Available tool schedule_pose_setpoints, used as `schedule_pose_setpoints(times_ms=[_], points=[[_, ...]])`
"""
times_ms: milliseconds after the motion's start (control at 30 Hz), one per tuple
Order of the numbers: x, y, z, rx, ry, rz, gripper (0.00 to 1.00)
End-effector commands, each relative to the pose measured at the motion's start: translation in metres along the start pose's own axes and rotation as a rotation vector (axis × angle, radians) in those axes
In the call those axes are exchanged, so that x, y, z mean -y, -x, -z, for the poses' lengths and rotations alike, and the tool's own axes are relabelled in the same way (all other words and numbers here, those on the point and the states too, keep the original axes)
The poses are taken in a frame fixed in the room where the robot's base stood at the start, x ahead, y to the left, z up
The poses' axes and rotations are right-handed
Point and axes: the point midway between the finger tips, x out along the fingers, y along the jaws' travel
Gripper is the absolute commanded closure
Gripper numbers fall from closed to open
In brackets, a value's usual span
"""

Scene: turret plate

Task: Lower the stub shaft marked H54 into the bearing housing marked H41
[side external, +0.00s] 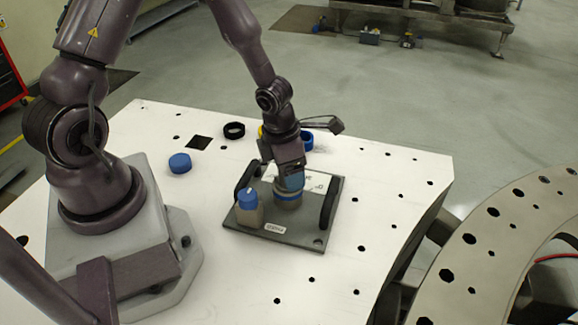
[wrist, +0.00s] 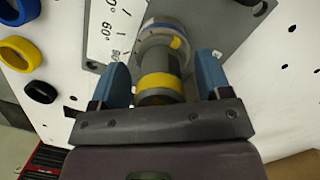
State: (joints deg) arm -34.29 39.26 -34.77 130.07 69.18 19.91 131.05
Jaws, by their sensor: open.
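In the wrist view my gripper (wrist: 155,75) is open, with one blue finger on each side of a grey stub shaft with a yellow band (wrist: 158,82). The shaft's far end meets a round grey bearing housing with a blue ring (wrist: 152,48); I cannot tell how deep it sits. In the side external view my gripper (side external: 290,182) is low over this housing (side external: 288,201), which stands on a dark grey plate (side external: 318,241). The fingers hide most of the shaft there. I cannot read H54 or H41 on either part.
The plate has two black handles, a white degree scale (wrist: 105,30) and a beige post with a blue top (side external: 249,214). Black (side external: 234,130), yellow (side external: 261,131) and blue (side external: 307,141) rings lie behind.

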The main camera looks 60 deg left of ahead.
Motion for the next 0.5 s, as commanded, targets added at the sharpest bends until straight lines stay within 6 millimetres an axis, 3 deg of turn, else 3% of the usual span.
schedule_pose_setpoints(times_ms=[233, 500], points=[[-0.001, 0.013, 0.0, 0.002, 0.005, -0.001, 0.29], [-0.002, 0.061, 0.0, 0.004, 0.007, -0.004, 0.29]])
